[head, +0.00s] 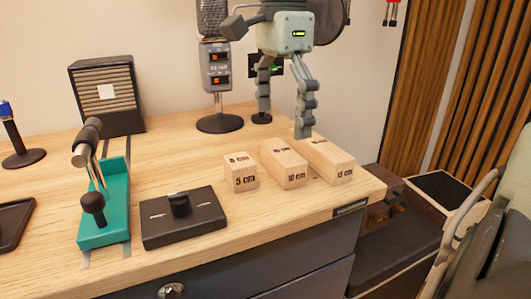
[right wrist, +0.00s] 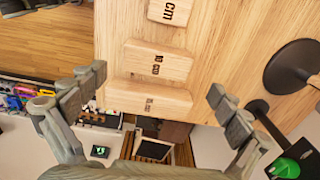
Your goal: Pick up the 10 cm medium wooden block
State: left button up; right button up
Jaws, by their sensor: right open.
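The 10 cm wooden block (head: 284,165) lies on the desk between the smaller 5 cm block (head: 241,172) and the longer 15 cm block (head: 328,160). In the right wrist view the middle block (right wrist: 157,60) and the longest block (right wrist: 150,98) lie side by side, with the third (right wrist: 170,10) cut off at the top. My right gripper (head: 283,127) hangs above and behind the blocks, fingers down, open and empty. Its spread fingers also show in the right wrist view (right wrist: 158,84). My left gripper is out of view.
A microphone on a round base (head: 219,122) stands behind the blocks, close to my right gripper. A black switch box (head: 185,228) and a teal lever stand (head: 117,205) sit to the left. The desk's right edge lies just beyond the 15 cm block.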

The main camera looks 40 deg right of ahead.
aim_at(282, 150)
notch_tip(282, 150, down, 7)
jog(key=shift+s+r, duration=0.1)
jog(key=shift+s, duration=0.05)
jog(key=c, duration=1.1)
jog(key=shift+o, duration=0.2)
